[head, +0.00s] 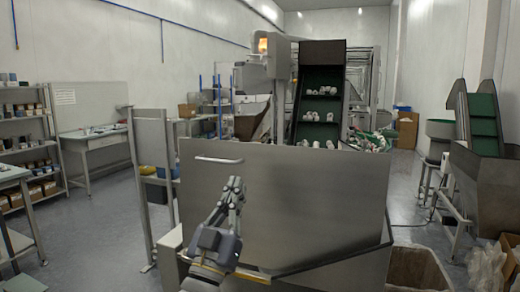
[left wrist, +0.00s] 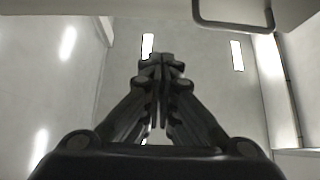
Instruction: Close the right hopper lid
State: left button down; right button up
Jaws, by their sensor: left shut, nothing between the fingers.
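The hopper lid (head: 290,205) is a large grey metal panel standing raised, nearly upright, in the middle of the head view. Its pale bar handle (head: 218,160) is near the upper left corner, and the handle also shows at the top right of the left wrist view (left wrist: 235,27). The hopper body (head: 335,272) is below the lid, partly hidden by it. My left gripper (head: 235,184) is shut and empty, pointing up in front of the lid, a little below and right of the handle. Its shut fingers (left wrist: 160,62) show in the left wrist view. My right gripper is not in view.
A conveyor (head: 320,105) with white caps rises behind the lid. A grey post frame (head: 153,180) stands close on the left. Another hopper with a green conveyor (head: 485,125) stands at the right. Floor is free at the left.

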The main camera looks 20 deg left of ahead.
aim_at(255, 151)
pick_arm(q)
jog(key=shift+w+f+p+x, duration=0.3)
jog(key=shift+p+x, duration=0.45)
jog(key=shift+x, duration=1.4)
jog(key=shift+w+f+p+x, duration=0.25)
jog(key=shift+p+x, duration=0.5)
jog(key=shift+x, duration=1.35)
jog(key=shift+w+f+p+x, duration=0.25)
jog(key=shift+p+x, duration=0.5)
jog(key=shift+x, duration=1.4)
jog(key=shift+s+f, duration=0.1)
